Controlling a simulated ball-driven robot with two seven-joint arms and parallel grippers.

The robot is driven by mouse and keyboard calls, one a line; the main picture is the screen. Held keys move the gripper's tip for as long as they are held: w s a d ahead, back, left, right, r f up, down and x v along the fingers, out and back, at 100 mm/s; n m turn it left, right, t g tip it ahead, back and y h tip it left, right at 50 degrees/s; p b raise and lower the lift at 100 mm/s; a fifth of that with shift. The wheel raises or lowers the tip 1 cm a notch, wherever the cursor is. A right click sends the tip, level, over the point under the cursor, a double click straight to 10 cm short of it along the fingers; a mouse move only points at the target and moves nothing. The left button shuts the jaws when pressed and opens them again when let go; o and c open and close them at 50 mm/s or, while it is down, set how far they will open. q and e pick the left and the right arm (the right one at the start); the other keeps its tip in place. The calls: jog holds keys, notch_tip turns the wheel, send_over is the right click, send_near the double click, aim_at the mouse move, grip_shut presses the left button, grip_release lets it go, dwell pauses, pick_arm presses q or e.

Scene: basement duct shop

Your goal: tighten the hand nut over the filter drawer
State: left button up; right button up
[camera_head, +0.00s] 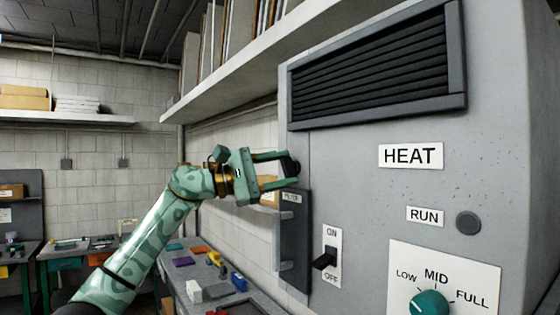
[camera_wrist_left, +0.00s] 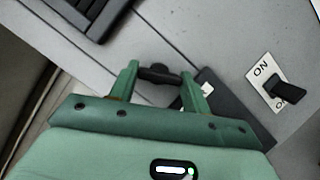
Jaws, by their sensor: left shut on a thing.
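The hand nut (camera_head: 291,166) is a small black knob on the left edge of the grey heater cabinet, just above the dark filter drawer (camera_head: 295,245). My left gripper (camera_head: 287,168) reaches it from the left, and its two green fingers are shut on it, one above and one below. In the left wrist view the black nut (camera_wrist_left: 160,76) sits between the fingertips of my left gripper (camera_wrist_left: 160,72). The dark drawer front (camera_wrist_left: 236,112) is partly hidden behind a finger there. The nut's thread is hidden. My right gripper is not in view.
The cabinet (camera_head: 365,180) carries a louvred vent (camera_head: 380,65), an ON/OFF switch (camera_head: 325,258) and a green dial (camera_head: 429,303). A shelf (camera_head: 240,62) runs above my arm. A workbench (camera_head: 185,262) with small coloured parts stands below.

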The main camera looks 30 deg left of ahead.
pick_arm(q)
jog(key=m+p, duration=0.1)
jog(key=m+g+p, duration=0.1)
jog(key=m, duration=0.1)
jog(key=shift+r+m+y+p, duration=0.3)
jog(key=shift+f+m+g+y+p, duration=0.15)
jog(key=shift+m+g+y+p, duration=0.25)
jog(key=shift+m+p, duration=0.5)
jog(key=shift+m, duration=0.3)
jog(key=shift+c, duration=0.2)
jog(key=o, duration=1)
jog(key=shift+f, duration=0.1)
jog(key=shift+f, duration=0.1)
